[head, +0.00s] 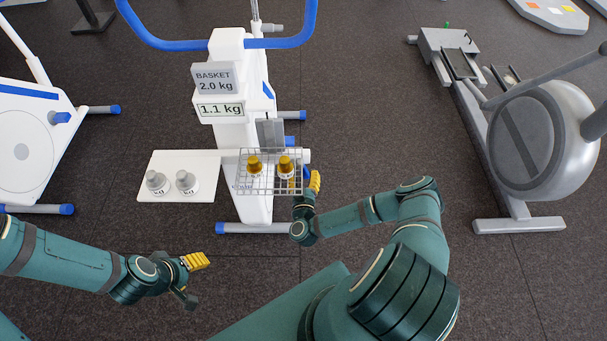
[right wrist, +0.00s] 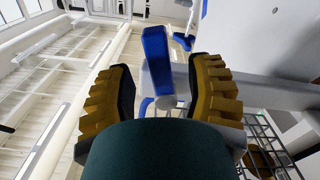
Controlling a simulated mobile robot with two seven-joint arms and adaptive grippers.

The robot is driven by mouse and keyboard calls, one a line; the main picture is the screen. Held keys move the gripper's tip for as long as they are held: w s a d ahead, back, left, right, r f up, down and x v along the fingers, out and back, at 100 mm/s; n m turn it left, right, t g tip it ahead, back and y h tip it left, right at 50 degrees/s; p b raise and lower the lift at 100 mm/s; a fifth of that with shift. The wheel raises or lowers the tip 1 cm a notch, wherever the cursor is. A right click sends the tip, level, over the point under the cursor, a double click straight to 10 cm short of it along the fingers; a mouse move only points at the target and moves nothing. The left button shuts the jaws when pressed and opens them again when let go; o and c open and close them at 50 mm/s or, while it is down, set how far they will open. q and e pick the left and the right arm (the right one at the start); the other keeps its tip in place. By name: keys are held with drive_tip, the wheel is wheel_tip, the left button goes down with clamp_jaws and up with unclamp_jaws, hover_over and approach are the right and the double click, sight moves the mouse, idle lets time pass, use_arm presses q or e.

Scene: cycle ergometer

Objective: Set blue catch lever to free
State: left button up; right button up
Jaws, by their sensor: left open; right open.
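The blue catch lever (right wrist: 157,62) stands up between the two yellow fingers of my right gripper (right wrist: 162,92) in the right wrist view. The fingers are apart, with a gap on each side of the lever, wider on the left. In the head view my right gripper (head: 311,184) is just right of the wire basket (head: 270,190); the lever is mostly hidden there. My left gripper (head: 194,274) is open and empty, low on the left over the floor.
The basket holds two yellow-topped weights (head: 285,166). A white side shelf (head: 208,164) carries two grey-topped weights (head: 187,183). Signs on the ergometer (head: 228,45) read "BASKET 2.0 kg" and "1.1 kg". Dark floor is free in front.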

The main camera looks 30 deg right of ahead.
drive_tip(key=shift+w+d, duration=0.35)
drive_tip(key=shift+w, duration=0.25)
clamp_jaws()
drive_tip(key=shift+d+r, duration=0.1)
drive_tip(key=shift+d, duration=0.05)
